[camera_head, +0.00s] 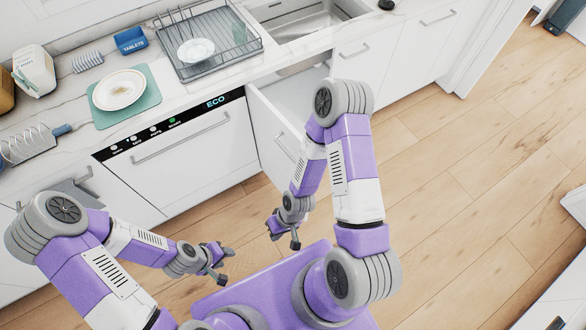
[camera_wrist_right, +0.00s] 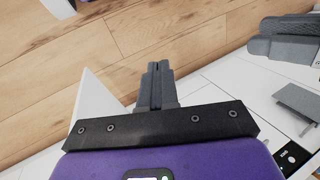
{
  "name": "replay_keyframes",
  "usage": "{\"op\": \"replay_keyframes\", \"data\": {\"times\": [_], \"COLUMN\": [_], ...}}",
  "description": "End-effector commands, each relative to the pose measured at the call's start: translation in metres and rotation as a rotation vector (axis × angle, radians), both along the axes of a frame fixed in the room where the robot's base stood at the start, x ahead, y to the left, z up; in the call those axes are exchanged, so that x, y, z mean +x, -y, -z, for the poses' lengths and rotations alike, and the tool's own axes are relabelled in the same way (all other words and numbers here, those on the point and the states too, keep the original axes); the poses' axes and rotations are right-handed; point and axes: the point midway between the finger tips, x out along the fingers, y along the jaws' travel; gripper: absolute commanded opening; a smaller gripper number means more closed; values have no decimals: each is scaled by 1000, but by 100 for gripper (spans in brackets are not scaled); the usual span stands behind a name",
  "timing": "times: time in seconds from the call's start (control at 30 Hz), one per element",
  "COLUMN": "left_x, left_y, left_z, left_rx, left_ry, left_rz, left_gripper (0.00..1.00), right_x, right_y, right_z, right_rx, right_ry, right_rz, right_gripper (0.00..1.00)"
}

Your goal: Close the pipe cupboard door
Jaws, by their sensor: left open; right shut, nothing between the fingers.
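The white pipe cupboard door (camera_head: 269,128) under the sink stands open, swung out from its left side next to the dishwasher. Its bar handle shows on the face turned toward the dishwasher. My right arm hides its free edge. My left gripper (camera_head: 222,262) is open and empty, left of the right one.
The dishwasher (camera_head: 180,155) with its ECO panel is left of the door. The counter above holds a dish rack (camera_head: 215,45), a plate (camera_head: 118,90) on a green mat and the sink (camera_head: 300,18). Wood floor (camera_head: 450,190) lies clear to the right.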

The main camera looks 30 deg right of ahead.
Motion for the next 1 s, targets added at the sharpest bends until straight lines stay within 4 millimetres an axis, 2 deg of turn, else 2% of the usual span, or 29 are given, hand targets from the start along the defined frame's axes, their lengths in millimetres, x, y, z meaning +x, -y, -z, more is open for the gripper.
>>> {"op": "replay_keyframes", "data": {"times": [0.1,0.17,0.27,0.3,0.37,0.4,0.47,0.5,0.6,0.7,0.73,0.83,1.0], "left_x": [-1,-1,-2,-2,-2,-2,-1,-1,-1,-1,-1,-1,-1], "left_y": [0,0,0,0,0,0,0,0,0,0,0,0,0], "left_z": [17,26,40,46,54,59,67,71,81,88,89,92,95], "left_rx": [0,0,0,0,0,0,0,0,0,0,0,0,0], "left_ry": [-1,-2,-3,-4,-4,-3,-2,-2,-2,-2,-2,-2,-2], "left_rz": [-1,0,0,-1,-1,0,0,0,0,0,0,0,0], "left_gripper": [43,43,43,43,43,43,43,43,43,43,43,43,43], "right_x": [-12,-20,-29,-27,-20,-11,9,24,66,103,111,131,143], "right_y": [-21,-26,-18,-11,3,14,29,39,55,61,62,63,69], "right_z": [13,19,32,37,44,48,51,52,46,35,31,21,21], "right_rx": [71,109,157,169,177,176,167,154,112,66,-53,-24,-14], "right_ry": [32,56,82,85,69,46,-9,-64,-243,-442,486,579,630], "right_rz": [-435,-733,-1274,-1492,-1812,-2019,-2314,-2490,-2853,-3088,3070,2930,2859], "right_gripper": [0,0,0,0,0,0,0,0,0,0,0,0,0]}}
